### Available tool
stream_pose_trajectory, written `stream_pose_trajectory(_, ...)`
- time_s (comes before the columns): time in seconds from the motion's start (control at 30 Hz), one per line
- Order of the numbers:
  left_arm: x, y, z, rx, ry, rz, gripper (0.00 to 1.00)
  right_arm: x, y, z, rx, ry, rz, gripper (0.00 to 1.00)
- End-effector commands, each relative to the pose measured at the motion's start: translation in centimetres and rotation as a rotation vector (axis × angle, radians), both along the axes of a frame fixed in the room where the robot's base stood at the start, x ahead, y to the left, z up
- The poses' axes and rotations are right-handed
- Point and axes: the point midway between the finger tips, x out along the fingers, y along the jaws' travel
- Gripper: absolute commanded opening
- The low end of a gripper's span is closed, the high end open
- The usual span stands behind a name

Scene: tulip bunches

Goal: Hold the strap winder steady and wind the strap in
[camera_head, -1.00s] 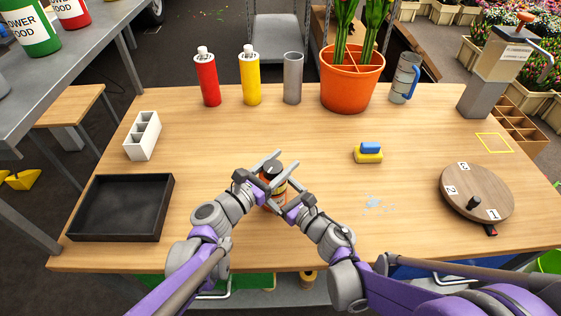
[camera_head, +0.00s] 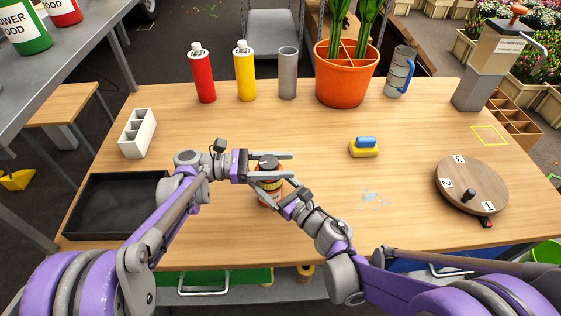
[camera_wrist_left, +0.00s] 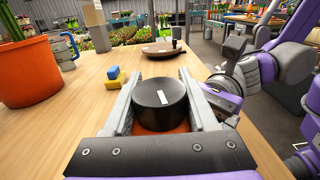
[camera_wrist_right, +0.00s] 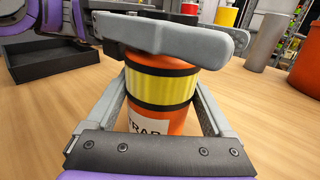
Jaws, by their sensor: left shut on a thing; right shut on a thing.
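The strap winder is an orange canister (camera_head: 268,190) with a yellow band, a white label and a black knob on top. It stands upright near the table's front middle. My left gripper (camera_head: 272,169) reaches in from the left, level, and is shut on the black knob (camera_wrist_left: 161,104), which bears a white mark. My right gripper (camera_head: 275,192) comes from the front right, lower down, and is shut around the orange body (camera_wrist_right: 160,90). The right wrist view shows the left fingers crossing above the yellow band. No loose strap end can be made out.
A black tray (camera_head: 72,233) lies left, with a white divided holder (camera_head: 128,146) behind it. A blue and yellow sponge (camera_head: 364,150) and a wet patch lie right of the winder. A round numbered board (camera_head: 485,180) is at far right. Bottles, a grey cup and an orange pot line the back.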

Motion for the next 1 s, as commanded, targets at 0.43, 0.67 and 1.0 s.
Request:
stream_pose_trajectory(0.43,-0.63,-0.06,0.02,-0.001,0.000,-0.193,0.03,-0.03,0.14,-0.02,-0.003,-0.001,0.003,0.04)
stream_pose_trajectory(0.67,-0.74,-0.05,0.04,-0.001,0.000,-0.212,0.03,-0.02,0.14,-0.02,-0.002,0.000,0.003,0.04)
stream_pose_trajectory(1.0,-0.76,-0.06,0.03,-0.001,0.000,-0.212,0.68,-0.01,0.14,-0.02,-0.002,-0.001,0.004,0.04)
